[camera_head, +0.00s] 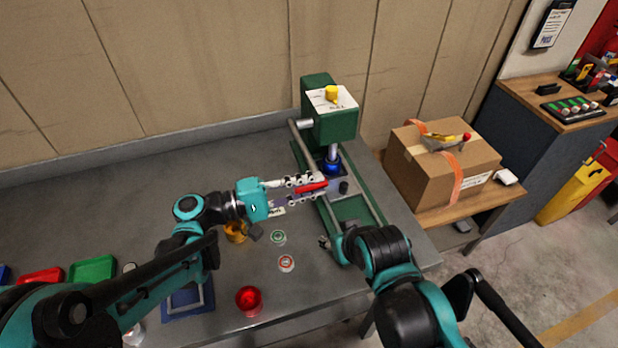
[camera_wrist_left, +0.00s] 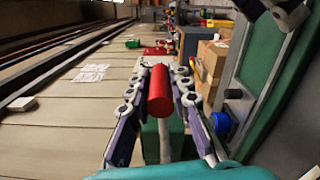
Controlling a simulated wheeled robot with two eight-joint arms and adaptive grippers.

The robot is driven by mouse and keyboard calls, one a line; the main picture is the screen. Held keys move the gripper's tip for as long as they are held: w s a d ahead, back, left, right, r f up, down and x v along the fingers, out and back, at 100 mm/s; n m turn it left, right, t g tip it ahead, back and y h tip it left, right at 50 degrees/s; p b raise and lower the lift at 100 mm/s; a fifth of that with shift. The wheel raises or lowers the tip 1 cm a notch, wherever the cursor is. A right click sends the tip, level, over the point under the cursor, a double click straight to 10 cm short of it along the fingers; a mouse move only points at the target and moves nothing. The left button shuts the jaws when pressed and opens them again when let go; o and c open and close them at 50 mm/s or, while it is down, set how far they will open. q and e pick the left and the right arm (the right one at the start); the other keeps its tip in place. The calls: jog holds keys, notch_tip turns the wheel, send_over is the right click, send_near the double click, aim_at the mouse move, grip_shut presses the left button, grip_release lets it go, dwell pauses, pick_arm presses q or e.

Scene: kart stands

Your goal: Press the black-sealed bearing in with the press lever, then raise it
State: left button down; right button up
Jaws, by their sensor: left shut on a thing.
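The green press (camera_head: 345,125) stands at the back of the grey bench. Its lever has a red grip (camera_head: 311,187), which also shows as a red cylinder in the left wrist view (camera_wrist_left: 159,90). My left gripper (camera_head: 308,188) is shut on this grip, with one finger on each side. A blue piece (camera_head: 331,167) sits under the press ram. A small black cylinder (camera_head: 343,187) stands in front of it on the press base. I cannot make out the black-sealed bearing. My right gripper (camera_head: 326,243) is low by the front of the press, mostly hidden by its own arm.
Two ring-shaped parts, one green (camera_head: 278,237) and one red and white (camera_head: 286,263), lie on the bench. A red cup (camera_head: 249,300) is near the front edge. A yellow cup (camera_head: 235,232) stands under my left arm. A cardboard box (camera_head: 440,170) is right of the press.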

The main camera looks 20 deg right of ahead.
notch_tip(320, 180, down, 2)
jog(key=shift+f+b, duration=0.1)
jog(key=shift+b, duration=0.6)
pick_arm(q)
jog(key=shift+m, duration=0.3)
jog(key=shift+f+b, duration=0.6)
jog(key=shift+f, duration=1.6)
pick_arm(e)
jog(key=shift+f, duration=0.55)
pick_arm(q)
jog(key=c, duration=1.4)
grip_release()
jog(key=shift+w, duration=0.1)
jog(key=shift+o, duration=0.2)
jog(key=a, duration=1.2)
jog(key=shift+s, duration=0.2)
pick_arm(e)
jog(key=shift+c, duration=0.2)
